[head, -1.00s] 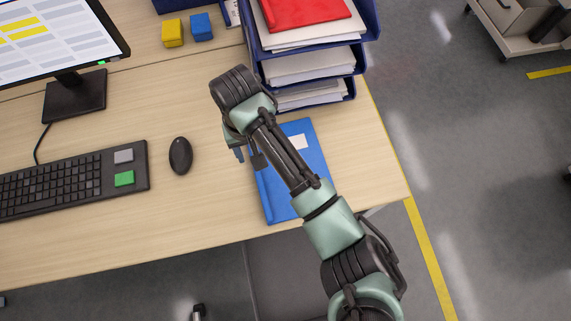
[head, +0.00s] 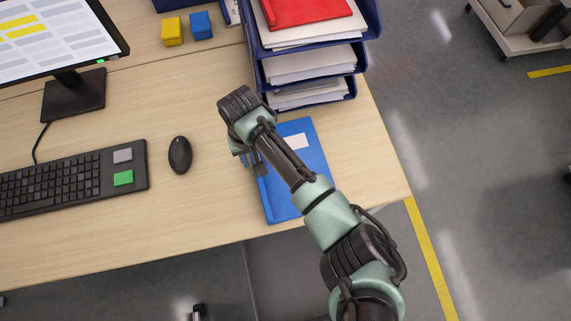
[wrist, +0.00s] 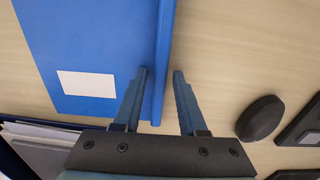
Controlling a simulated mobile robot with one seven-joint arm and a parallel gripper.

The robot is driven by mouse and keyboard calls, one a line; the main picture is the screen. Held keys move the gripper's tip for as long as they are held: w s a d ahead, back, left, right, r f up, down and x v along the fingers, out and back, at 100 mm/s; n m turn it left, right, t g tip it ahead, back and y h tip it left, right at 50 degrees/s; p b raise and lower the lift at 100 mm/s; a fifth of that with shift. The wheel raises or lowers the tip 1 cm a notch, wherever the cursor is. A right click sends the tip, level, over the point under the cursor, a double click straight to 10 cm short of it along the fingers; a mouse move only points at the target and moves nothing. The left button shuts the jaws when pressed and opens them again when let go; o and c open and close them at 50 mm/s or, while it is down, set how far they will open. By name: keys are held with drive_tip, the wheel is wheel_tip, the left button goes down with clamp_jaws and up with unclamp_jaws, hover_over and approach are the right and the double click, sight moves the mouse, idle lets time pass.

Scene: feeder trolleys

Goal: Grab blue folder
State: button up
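The blue folder (head: 298,183) lies flat near the front edge of the desk, with a white label on its cover. My arm crosses over part of it. My gripper (head: 253,164) is above the folder's left edge in the head view. In the wrist view my gripper (wrist: 160,73) is open and empty. One finger is over the blue folder (wrist: 88,30) near its spine edge, and the other is over bare desk just beyond that edge. I cannot tell the exact height of the fingertips above the desk.
A blue tray stack (head: 366,58) with papers and a red folder (head: 305,12) stands behind the blue folder. A black mouse (head: 180,155), keyboard (head: 70,180) and monitor (head: 60,45) are to the left. The desk's right edge is close to the folder.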

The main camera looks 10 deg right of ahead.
clamp_jaws()
